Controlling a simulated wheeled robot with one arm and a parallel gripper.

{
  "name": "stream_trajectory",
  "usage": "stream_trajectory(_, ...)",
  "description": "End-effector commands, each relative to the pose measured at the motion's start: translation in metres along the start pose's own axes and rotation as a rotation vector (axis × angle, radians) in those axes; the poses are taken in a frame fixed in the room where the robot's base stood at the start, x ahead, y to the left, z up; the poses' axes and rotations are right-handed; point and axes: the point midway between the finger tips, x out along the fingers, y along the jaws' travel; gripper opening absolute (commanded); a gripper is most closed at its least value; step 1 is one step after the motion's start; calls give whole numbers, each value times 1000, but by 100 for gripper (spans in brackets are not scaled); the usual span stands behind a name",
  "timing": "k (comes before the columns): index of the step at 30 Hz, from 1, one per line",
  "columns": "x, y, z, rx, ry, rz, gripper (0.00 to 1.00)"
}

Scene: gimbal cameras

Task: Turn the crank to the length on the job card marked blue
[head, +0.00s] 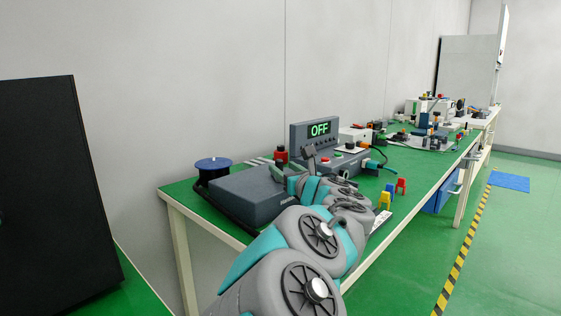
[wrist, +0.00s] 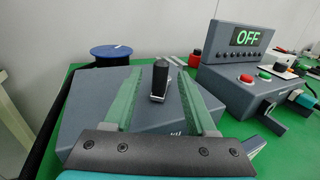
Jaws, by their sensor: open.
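A dark grey box machine (wrist: 90,105) fills the middle of the wrist view, and its grey side also shows in the head view (head: 245,195). A short black crank handle (wrist: 160,76) stands up on a small grey arm on its top. My gripper (wrist: 154,70) is open, its two green fingers apart, one on each side of the handle in the picture. I cannot tell whether they touch it. In the head view my gripper (head: 291,173) is over the machine's right part.
A console with a display reading OFF (head: 319,130) stands behind, with red and green buttons on its lower part. A blue-topped spool (head: 213,164) is at the left. Further equipment crowds the bench to the right. A black panel (head: 60,190) stands at far left.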

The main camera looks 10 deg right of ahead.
Motion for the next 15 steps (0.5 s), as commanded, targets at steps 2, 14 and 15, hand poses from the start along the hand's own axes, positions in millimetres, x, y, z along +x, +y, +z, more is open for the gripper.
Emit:
stream_trajectory(2,9,0,0,3,1,2,57)
stream_trajectory(14,57,-1,0,5,2,-3,57)
stream_trajectory(15,60,-1,0,5,1,-3,57)
